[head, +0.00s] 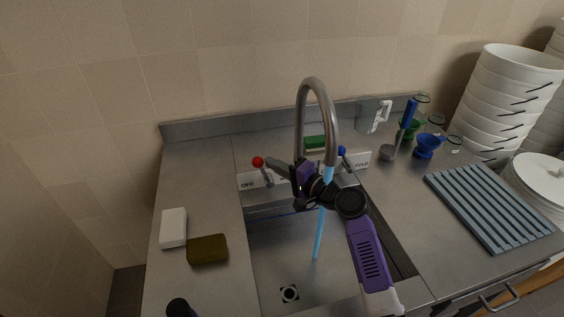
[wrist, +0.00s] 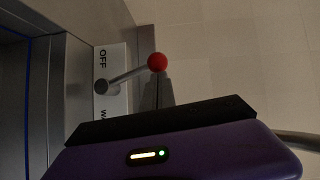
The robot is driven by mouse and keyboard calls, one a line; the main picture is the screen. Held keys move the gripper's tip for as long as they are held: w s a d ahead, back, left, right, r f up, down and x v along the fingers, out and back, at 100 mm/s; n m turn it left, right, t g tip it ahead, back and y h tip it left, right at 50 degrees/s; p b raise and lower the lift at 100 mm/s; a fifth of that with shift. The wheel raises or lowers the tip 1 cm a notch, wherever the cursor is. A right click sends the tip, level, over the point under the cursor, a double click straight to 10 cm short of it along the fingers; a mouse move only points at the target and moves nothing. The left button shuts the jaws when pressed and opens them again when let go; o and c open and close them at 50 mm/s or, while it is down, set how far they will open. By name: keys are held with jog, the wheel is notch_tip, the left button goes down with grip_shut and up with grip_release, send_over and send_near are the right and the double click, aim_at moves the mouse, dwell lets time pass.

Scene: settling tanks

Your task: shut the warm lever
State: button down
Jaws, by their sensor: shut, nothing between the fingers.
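The warm lever (head: 263,170) has a grey stem and a red ball at its tip, and stands at the back left of the sink by a white plate marked OFF (head: 248,182). In the wrist view the red ball (wrist: 157,62) is just past the end of my fingers, and the stem (wrist: 125,76) slants down to a round pivot. My gripper (head: 274,167) is shut and empty, its tip close to the right of the lever. I cannot tell whether they touch. A blue-tipped lever (head: 342,152) is partly hidden behind the faucet. Blue water (head: 319,235) runs into the sink.
The curved faucet (head: 312,84) rises beside my arm. A white block (head: 173,227) and a brown sponge (head: 207,249) lie on the left counter. A ridged drying mat (head: 488,205), funnels, a jug (head: 374,115) and stacked white bowls (head: 510,85) crowd the right.

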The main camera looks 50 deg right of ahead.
jog(key=shift+a, duration=0.1)
jog(key=shift+w+a+b, duration=0.3)
jog(key=shift+w+a, duration=0.35)
jog(key=shift+a, duration=0.25)
jog(key=s+b, duration=0.1)
jog(key=s, duration=0.7)
jog(key=shift+r+b, duration=0.25)
jog(key=shift+b, duration=0.1)
jog(key=shift+d, duration=0.1)
